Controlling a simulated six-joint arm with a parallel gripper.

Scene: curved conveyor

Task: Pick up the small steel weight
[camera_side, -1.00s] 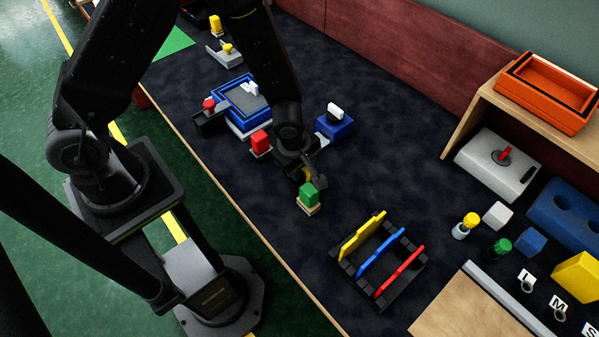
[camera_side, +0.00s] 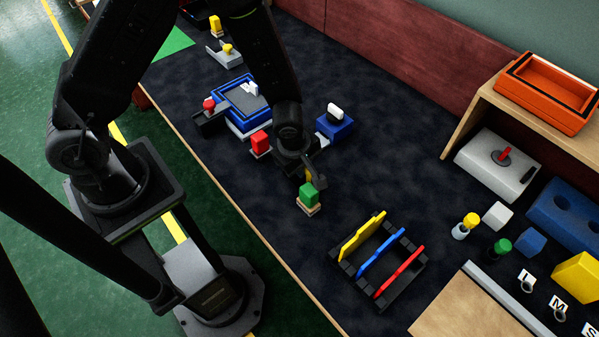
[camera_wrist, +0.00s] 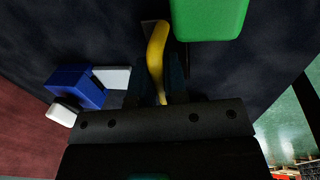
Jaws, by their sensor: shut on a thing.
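My gripper (camera_side: 311,178) is low over the dark mat, just behind the green block. It is shut on a narrow yellow curved piece (camera_wrist: 157,48), which also shows small in the side view (camera_side: 308,174). The lower part of that piece is hidden between the fingers. At the far right front, cards marked L (camera_side: 527,275), M (camera_side: 558,302) and S (camera_side: 589,329) stand with small dark, round items. The S card is cut by the frame edge. I cannot tell which thing is the small steel weight.
The green block (camera_side: 309,193) on a pale base is close to my gripper; it also shows in the wrist view (camera_wrist: 208,18). A red block (camera_side: 260,143) and a blue box (camera_side: 336,127) are nearby. A rack (camera_side: 378,302) holds yellow, blue and red pieces. Mat behind it is clear.

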